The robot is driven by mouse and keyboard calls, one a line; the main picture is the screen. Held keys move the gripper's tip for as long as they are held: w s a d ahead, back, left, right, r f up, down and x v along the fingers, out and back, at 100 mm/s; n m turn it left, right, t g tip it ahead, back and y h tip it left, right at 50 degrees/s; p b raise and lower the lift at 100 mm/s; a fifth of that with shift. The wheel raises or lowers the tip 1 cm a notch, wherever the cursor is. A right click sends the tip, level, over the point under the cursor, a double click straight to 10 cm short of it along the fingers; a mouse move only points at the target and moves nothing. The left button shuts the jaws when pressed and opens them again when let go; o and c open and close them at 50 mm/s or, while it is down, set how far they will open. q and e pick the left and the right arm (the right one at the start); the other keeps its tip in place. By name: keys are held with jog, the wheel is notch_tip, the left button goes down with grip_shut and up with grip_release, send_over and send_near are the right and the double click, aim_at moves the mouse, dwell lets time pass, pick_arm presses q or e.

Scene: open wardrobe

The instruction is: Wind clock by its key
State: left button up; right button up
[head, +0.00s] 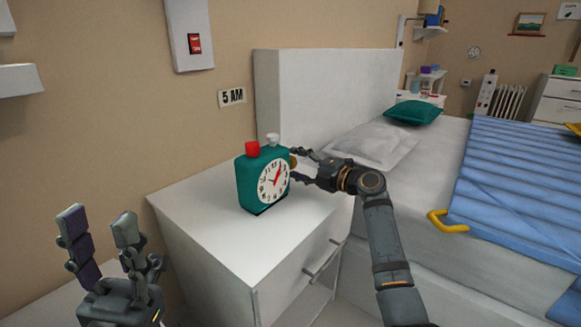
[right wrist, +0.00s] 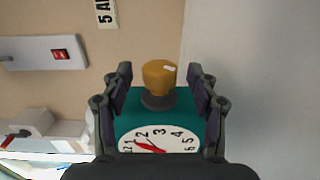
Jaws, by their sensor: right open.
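A teal alarm clock (head: 263,180) stands upright on the white nightstand, with a white dial, red hands, and a red and a white button on top. Its key, a yellow-brown knob on a dark collar, shows in the right wrist view (right wrist: 159,75) on the side of the clock. In the head view the key (head: 293,161) is partly covered by my right gripper. My right gripper (head: 300,166) is open, its fingers on either side of the key and apart from it in the right wrist view (right wrist: 160,88). My left gripper (head: 100,228) is open and empty at the lower left.
The nightstand top (head: 190,201) is otherwise bare. A bed (head: 440,175) with a blue cover and a yellow handle (head: 447,221) is to the right. A wall box with a red switch (head: 194,44) and a "5 AM" sign (head: 232,96) are behind.

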jog(key=shift+x, duration=1.3)
jog(key=shift+c, duration=0.3)
